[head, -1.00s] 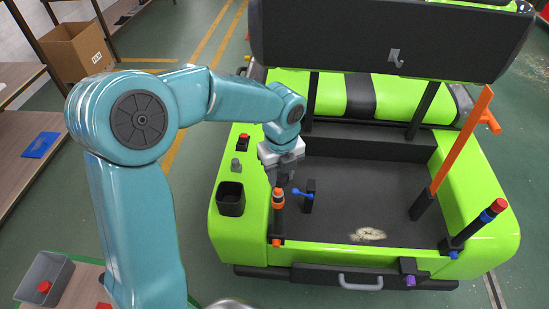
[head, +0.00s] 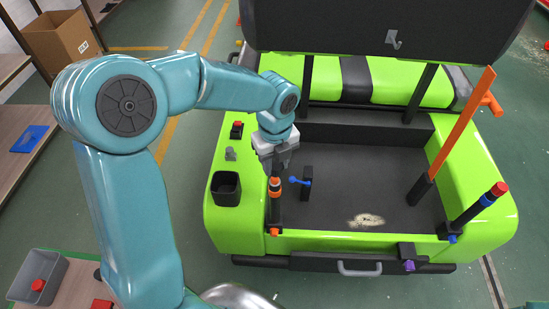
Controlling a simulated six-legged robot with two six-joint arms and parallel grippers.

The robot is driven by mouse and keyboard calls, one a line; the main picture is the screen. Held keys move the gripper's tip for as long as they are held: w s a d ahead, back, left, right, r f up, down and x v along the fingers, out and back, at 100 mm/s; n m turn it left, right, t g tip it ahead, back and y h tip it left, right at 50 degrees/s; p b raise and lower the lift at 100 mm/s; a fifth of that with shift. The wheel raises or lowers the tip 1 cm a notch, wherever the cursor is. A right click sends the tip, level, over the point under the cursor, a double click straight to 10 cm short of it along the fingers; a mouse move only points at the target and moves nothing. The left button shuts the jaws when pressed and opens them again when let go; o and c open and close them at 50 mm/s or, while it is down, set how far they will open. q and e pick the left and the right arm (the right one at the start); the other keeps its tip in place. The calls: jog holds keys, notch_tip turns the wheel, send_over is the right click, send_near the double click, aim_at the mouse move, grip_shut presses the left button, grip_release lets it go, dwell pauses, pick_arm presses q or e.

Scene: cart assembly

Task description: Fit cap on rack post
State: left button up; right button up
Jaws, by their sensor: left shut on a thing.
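The left rack post (head: 273,211) is a dark upright at the left front of the green cart's bed, with an orange band near its top. My left gripper (head: 276,174) points down right over this post. My right gripper is not in view.
The cart bed (head: 340,205) is mostly clear, with a pale patch near its front. A blue-handled part (head: 300,181) stands beside the left post. An orange bar (head: 462,125) rises at right. A grey bin (head: 40,280) is at lower left.

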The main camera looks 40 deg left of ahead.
pick_arm(q)
jog(key=f, duration=0.1)
jog(key=f+b, duration=0.1)
jog(key=shift+w+a+f, duration=0.2)
jog(key=shift+a+f, duration=0.1)
jog(key=shift+a, duration=0.1)
jog(key=shift+w+f, duration=0.15)
jog(key=shift+f, duration=0.05)
jog(key=shift+d+r, duration=0.3)
jog(key=shift+s+r, duration=0.1)
jog(key=shift+s, duration=0.25)
jog(key=shift+a, duration=0.3)
jog(key=shift+w+f, duration=0.2)
jog(key=shift+w, duration=0.05)
jog(key=shift+s+d+r, duration=0.15)
jog(key=shift+s, duration=0.05)
jog(key=shift+w, duration=0.2)
jog(key=shift+f, duration=0.2)
